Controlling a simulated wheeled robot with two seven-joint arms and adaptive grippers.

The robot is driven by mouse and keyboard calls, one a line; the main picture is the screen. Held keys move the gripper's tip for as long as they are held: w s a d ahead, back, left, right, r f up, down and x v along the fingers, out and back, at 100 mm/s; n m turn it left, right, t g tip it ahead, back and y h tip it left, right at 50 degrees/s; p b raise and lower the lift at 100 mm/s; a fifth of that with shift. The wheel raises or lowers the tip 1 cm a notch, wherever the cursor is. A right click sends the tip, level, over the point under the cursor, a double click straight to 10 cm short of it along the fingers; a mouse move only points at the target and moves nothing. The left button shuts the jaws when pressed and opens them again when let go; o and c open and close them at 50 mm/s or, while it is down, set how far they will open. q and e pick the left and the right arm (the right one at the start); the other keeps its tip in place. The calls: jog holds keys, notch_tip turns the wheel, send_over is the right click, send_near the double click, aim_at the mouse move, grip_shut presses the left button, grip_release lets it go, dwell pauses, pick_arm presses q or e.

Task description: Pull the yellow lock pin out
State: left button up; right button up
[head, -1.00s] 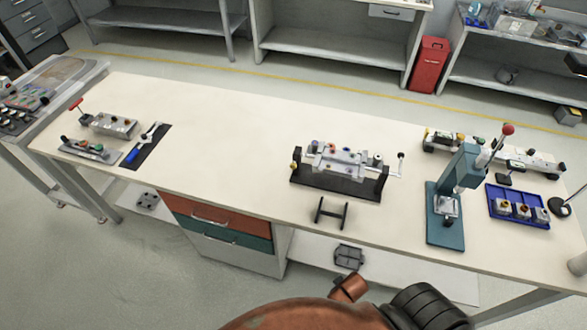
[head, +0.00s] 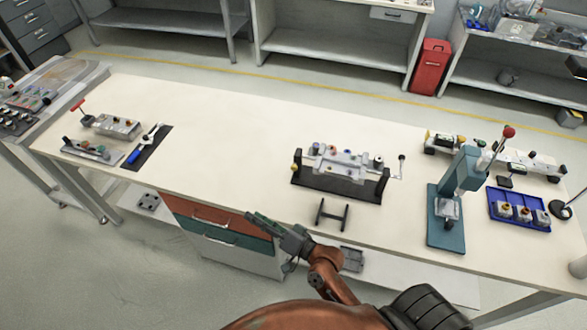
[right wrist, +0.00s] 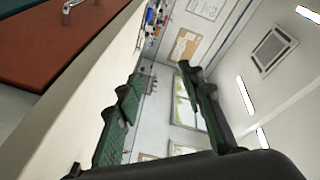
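A small yellow knob (head: 294,167), which looks like the lock pin, sits at the left end of the fixture (head: 339,184). This fixture has a dark base, a grey metal body and a crank handle at its right end. My right gripper (head: 262,224) is at the table's front edge, left of and nearer than the fixture, and apart from the knob. The right wrist view shows its two green fingers (right wrist: 160,75) spread with nothing between them. The yellow knob is not seen in that view. My left gripper is not in view.
A small black stand (head: 332,214) stands in front of the fixture. A teal press (head: 446,220) and a blue tray (head: 519,209) are to the right. Other fixtures (head: 115,127) and a dark mat (head: 147,150) lie at the left. The table between is clear.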

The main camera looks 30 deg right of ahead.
aim_at(294, 169)
jog(key=w+d+r+m+t+h, duration=0.35)
jog(key=r+m+h, duration=0.25)
jog(key=m, duration=0.4)
jog(key=w+d+r+m+t+h, duration=0.2)
jog(key=d+r+m+t+h, duration=0.3)
jog(key=m, duration=0.4)
jog(key=d+f+m+g+h, duration=0.6)
jog(key=f+m+g+h, duration=0.55)
jog(key=m, duration=0.65)
jog(key=shift+g+y, duration=0.7)
jog(key=shift+y, duration=0.15)
jog(key=x, duration=0.5)
jog(key=r+x, duration=0.1)
jog(key=x, duration=0.1)
jog(key=shift+w+d+r, duration=0.1)
jog(key=shift+d, duration=0.2)
jog(key=shift+c, duration=0.3)
grip_shut()
